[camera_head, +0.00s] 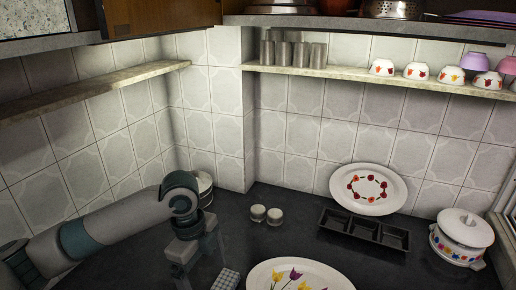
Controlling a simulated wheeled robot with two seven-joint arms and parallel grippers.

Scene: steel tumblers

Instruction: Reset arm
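Several steel tumblers (300,55) stand close together on the upper shelf, at its left end near the wall corner. My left arm comes in from the left over the dark counter, and its gripper (181,262) points down at the lower middle. Its fingertips are small and partly hidden, so I cannot tell whether they are open or shut. No object shows clearly in it. The tumblers are well away from it. My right gripper is not in view.
Two small white-topped jars (266,214), a black three-part tray (364,230), a flowered plate (368,189), a lidded pot (461,237) and a tulip plate (298,276) stand on the counter. A white container (205,188) is behind my arm. A checkered item (226,280) lies near the gripper.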

